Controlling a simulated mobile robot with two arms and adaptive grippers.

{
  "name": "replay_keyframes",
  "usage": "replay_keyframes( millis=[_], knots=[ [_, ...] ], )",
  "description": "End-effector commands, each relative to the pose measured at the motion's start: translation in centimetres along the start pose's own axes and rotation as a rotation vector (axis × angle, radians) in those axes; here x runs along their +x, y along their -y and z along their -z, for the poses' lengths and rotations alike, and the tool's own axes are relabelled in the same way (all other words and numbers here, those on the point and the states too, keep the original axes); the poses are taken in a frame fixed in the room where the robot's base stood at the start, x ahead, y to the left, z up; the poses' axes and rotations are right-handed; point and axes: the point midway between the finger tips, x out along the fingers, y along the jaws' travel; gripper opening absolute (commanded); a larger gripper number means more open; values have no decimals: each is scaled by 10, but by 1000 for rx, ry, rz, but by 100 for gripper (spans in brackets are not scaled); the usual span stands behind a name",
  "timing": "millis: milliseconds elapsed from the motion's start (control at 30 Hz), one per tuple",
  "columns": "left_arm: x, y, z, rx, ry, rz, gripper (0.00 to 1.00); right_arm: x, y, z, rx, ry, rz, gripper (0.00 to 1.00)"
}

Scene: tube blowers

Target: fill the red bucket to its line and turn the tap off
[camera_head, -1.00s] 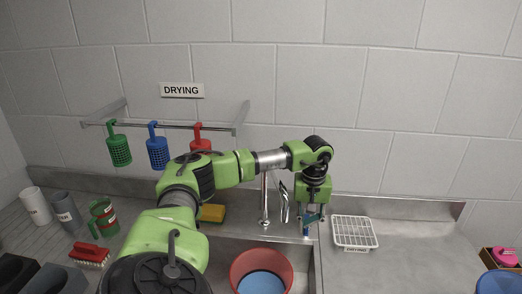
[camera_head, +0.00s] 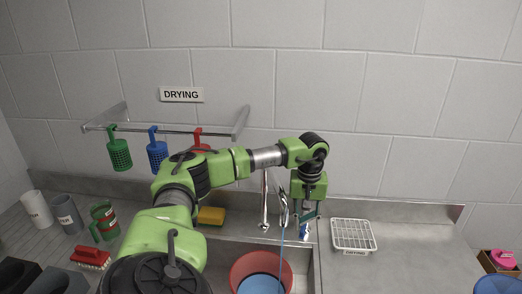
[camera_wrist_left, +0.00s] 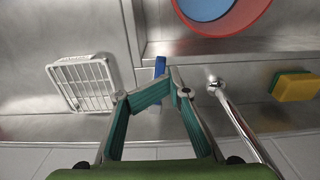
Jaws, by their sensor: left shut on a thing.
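The red bucket (camera_head: 238,270) stands in the sink below the tap, with blue water (camera_head: 259,285) in it. It also shows at the top of the left wrist view (camera_wrist_left: 243,20). Its fill line cannot be made out. The metal tap (camera_head: 264,205) rises behind the sink and also shows in the left wrist view (camera_wrist_left: 238,118). A thin blue stream (camera_head: 282,250) falls towards the bucket. My left gripper (camera_head: 305,218) is shut on the blue tap handle (camera_head: 304,231), right of the spout; the handle shows at the fingertips in the wrist view (camera_wrist_left: 160,67). My right gripper is out of view.
A white drying rack (camera_head: 353,235) lies right of the sink. A yellow sponge (camera_head: 211,215) lies behind the sink, left of the tap. Green, blue and red strainers hang on the wall rail.

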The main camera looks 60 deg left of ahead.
Motion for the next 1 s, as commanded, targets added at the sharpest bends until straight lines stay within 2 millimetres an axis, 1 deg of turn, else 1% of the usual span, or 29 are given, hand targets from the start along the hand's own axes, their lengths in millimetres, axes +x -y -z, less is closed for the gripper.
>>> replay_keyframes(
  millis=[33,500,600,800,833,867,900,967,1000],
  knots=[
    [-8,0,0,0,0,-1,0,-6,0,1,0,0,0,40],
    [-46,0,0,0,-1,-2,0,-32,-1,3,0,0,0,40],
    [-49,0,0,0,-1,-1,0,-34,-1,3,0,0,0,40],
    [-48,0,0,0,-1,-1,0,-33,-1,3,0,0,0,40],
    [-48,0,0,0,-1,-1,19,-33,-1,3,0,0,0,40],
    [-48,0,0,0,0,-2,27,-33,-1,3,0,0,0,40],
    [-47,-3,-1,1,0,-6,32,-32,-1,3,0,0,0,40],
    [-43,-11,-5,3,5,-27,32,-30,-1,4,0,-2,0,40],
    [-40,-21,-9,3,11,-51,32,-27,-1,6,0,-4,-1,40]
  ],
)
